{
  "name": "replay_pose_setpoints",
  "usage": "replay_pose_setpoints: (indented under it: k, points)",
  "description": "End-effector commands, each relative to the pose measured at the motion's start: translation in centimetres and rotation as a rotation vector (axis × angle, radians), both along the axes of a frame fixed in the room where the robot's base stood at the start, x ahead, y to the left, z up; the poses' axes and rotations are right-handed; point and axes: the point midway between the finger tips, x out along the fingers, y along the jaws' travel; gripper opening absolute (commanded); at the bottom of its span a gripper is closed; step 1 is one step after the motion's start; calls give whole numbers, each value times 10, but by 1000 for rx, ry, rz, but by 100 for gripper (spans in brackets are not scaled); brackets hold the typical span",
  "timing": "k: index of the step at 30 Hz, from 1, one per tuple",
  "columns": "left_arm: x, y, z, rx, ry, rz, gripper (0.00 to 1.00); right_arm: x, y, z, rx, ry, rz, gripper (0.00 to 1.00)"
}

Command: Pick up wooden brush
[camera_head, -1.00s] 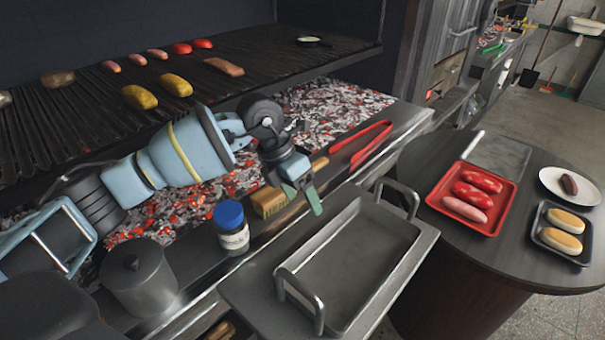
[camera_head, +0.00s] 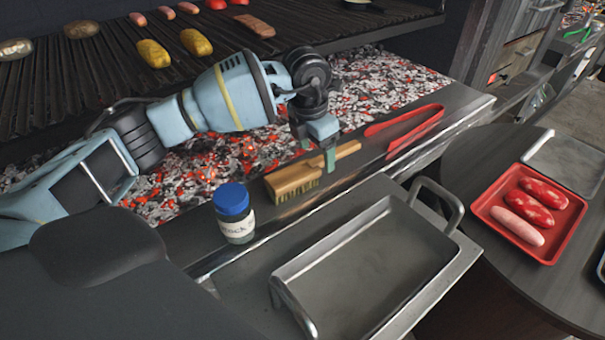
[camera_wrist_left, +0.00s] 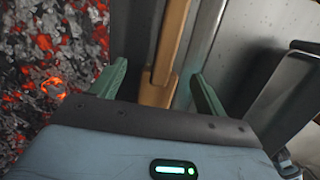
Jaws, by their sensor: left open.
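The wooden brush (camera_head: 291,180) lies on the metal ledge in front of the coals, with its bristles down and its handle pointing right. My left gripper (camera_head: 318,162) is open and points down over the brush, near where the handle meets the head. In the left wrist view, the brush (camera_wrist_left: 170,45) runs between the two green fingers of the gripper (camera_wrist_left: 160,85). A gap shows between each finger and the wood. Part of the brush is hidden behind the gripper body. My right gripper is not in view.
A blue-lidded jar (camera_head: 234,213) stands left of the brush. Red tongs (camera_head: 405,128) lie to its right on the ledge. A metal tray with handles (camera_head: 275,262) is in front. Glowing coals (camera_head: 225,150) lie behind. A red tray with sausages (camera_head: 553,251) sits at right.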

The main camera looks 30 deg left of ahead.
Motion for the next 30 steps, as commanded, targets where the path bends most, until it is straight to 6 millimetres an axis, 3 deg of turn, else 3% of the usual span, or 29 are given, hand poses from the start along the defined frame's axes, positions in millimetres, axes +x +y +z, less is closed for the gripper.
replay_pose_setpoints:
  k: [4,13,22,30]
  points:
    - [0,-1,-8,1,2,-1,75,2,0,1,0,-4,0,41]
    - [4,-4,-46,0,1,-1,75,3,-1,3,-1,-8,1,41]
    - [5,-4,-51,0,0,-1,75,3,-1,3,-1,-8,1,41]
    - [5,-4,-51,0,0,-1,42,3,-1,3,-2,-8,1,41]
